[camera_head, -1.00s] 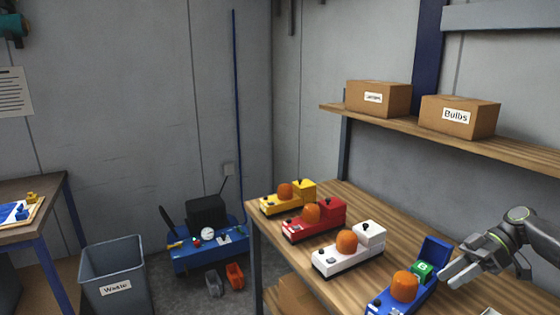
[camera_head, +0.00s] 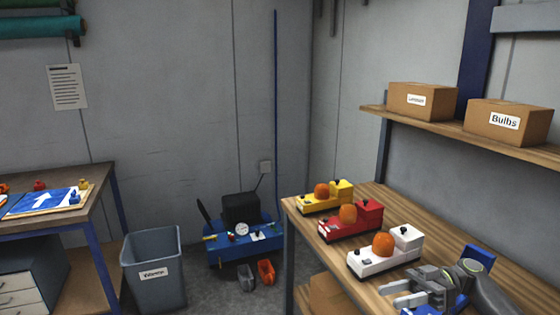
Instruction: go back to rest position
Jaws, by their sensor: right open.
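My right gripper (camera_head: 400,291) is open at the lower right, above the wooden workbench (camera_head: 462,243). It is in front of the white lamp unit (camera_head: 372,264) with its orange dome, and its jaws look empty. My right arm hides most of a blue unit (camera_head: 480,258), of which only parts show. A red unit (camera_head: 337,231) and a yellow unit (camera_head: 312,206), each with an orange dome, stand in a row behind the white one. My left gripper is out of view.
A grey waste bin (camera_head: 152,284) stands on the floor beside the left table (camera_head: 97,190), which holds a blue arrow sign (camera_head: 40,203). A blue tool box (camera_head: 228,257) sits by the wall. Cartons (camera_head: 422,101) stand on the shelf (camera_head: 450,128) above the bench.

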